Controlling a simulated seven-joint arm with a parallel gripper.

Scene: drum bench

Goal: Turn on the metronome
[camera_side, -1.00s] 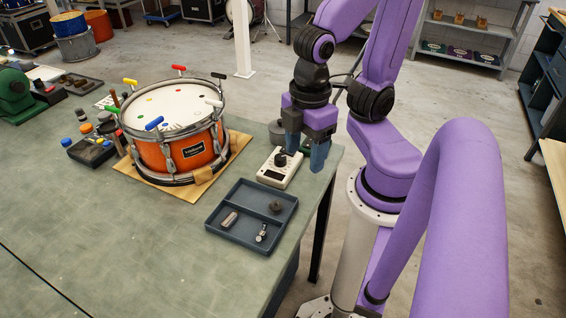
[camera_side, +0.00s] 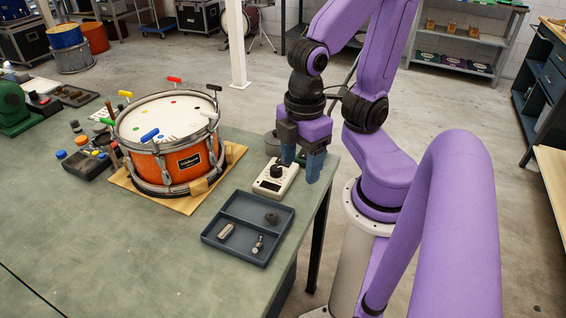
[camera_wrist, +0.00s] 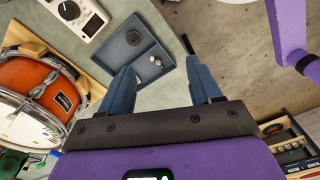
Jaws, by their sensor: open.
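The metronome (camera_side: 275,177) is a small cream box with a dark knob and a display, lying on the bench near its right edge. It also shows at the top left of the wrist view (camera_wrist: 84,18), with its dark round knob facing up. My gripper (camera_side: 302,172) is open and empty, with blue fingers pointing down. In the side view it is above and just right of the metronome, partly in front of its far end. In the wrist view the fingers (camera_wrist: 163,88) are apart, and the metronome lies outside them to the upper left.
An orange snare drum (camera_side: 170,160) with coloured drum keys stands on a wooden board left of the metronome. A dark divided tray (camera_side: 236,243) with small parts lies in front of it. The front bench top is clear.

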